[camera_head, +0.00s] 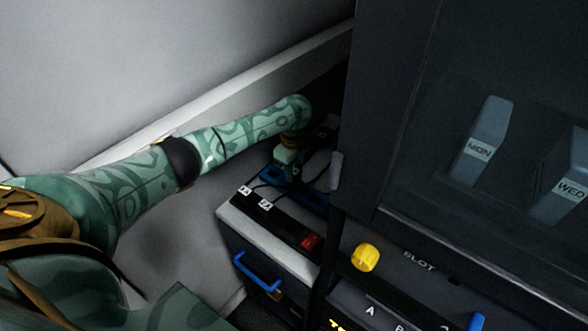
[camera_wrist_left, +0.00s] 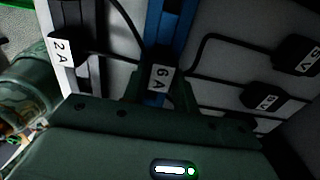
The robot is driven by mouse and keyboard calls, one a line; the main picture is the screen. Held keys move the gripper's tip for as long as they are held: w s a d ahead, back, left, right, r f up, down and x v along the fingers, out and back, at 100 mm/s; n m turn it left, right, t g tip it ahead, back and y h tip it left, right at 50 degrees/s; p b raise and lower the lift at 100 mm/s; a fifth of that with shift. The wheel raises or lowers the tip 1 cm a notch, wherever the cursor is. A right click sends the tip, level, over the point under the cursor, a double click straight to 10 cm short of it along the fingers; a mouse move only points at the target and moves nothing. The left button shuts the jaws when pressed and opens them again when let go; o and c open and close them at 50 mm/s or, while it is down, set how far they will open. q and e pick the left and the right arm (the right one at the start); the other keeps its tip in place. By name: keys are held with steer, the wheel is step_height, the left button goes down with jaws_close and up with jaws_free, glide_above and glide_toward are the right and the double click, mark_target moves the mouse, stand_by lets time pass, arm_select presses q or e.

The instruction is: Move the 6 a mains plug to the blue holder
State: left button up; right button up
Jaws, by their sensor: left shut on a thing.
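The 6 A mains plug (camera_wrist_left: 162,78) is black with a white label and sits between the fingers of my left gripper (camera_wrist_left: 165,92) in the left wrist view. My left gripper (camera_head: 290,170) is shut on it, low over the worktop in the head view. The blue holder (camera_wrist_left: 174,28) is a long strip directly behind and in line with the plug. In the head view part of the blue holder (camera_head: 312,192) shows beside the gripper. I cannot tell whether the plug touches or sits in it. My right gripper is out of view.
A black strip (camera_head: 287,226) with labelled plugs and a red switch (camera_head: 310,242) lies along the cabinet top. A 2 A plug (camera_wrist_left: 61,50) is at it. Other cabled plugs (camera_wrist_left: 262,97) lie at the right in the wrist view. A tall dark cabinet (camera_head: 385,110) stands close on the right.

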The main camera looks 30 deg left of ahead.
arm_select(q)
steer(key=shift+p, duration=0.3)
steer(key=shift+f, duration=1.4)
stand_by(1.8)
steer(key=o, duration=1.6)
steer(key=shift+c, duration=0.2)
step_height(320, 180, up, 7)
steer(key=p, duration=0.6)
steer(key=shift+r, duration=0.1)
